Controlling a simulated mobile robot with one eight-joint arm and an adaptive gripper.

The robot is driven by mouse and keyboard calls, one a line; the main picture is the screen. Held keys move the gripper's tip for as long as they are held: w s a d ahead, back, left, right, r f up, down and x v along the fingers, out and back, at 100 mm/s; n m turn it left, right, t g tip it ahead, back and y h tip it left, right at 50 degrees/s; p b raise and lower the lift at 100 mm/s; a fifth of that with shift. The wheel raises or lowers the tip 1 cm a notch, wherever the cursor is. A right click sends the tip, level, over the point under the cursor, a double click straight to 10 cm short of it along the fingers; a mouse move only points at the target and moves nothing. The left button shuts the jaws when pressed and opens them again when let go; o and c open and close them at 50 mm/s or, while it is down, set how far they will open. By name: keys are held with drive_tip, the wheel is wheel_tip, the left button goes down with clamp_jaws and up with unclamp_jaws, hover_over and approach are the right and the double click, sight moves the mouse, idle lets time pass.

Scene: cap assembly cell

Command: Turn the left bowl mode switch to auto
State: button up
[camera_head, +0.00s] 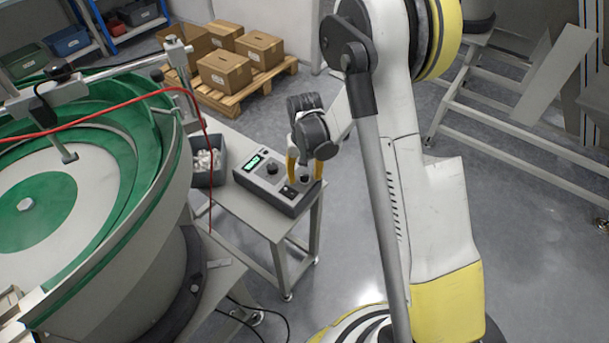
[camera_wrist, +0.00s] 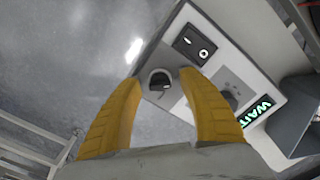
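The grey control box (camera_head: 270,192) sits on a small metal table beside the bowl feeder, with a lit green display (camera_head: 254,162). In the wrist view the display (camera_wrist: 257,111) reads "WAIT". A small dark rotary switch (camera_wrist: 160,80) stands near one corner of the box. My gripper (camera_wrist: 160,79) is open, its two yellow fingers spread on either side of this switch with gaps showing. In the head view my gripper (camera_head: 304,172) is low over the box's right end. The switch's labels and exact setting are not legible.
A black rocker switch (camera_wrist: 195,45) is near the right fingertip. A larger dial (camera_wrist: 228,95) is partly hidden by that finger. A dark bin (camera_head: 207,160) of white parts stands beside the box. The large green-lined bowl (camera_head: 150,200) fills the left.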

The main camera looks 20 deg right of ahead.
sight(305, 175)
wheel_tip(305, 175, up, 12)
idle(0.6)
drive_tip(key=s+r+t, duration=0.4)
drive_tip(key=s+r, duration=0.6)
drive_tip(key=r, duration=0.2)
drive_tip(key=s+r+n+t, duration=0.1)
drive_tip(key=s+r+t, duration=0.1)
drive_tip(key=s, duration=0.8)
drive_tip(key=shift+n+t, duration=0.3)
drive_tip(key=shift+t, duration=0.3)
idle(0.4)
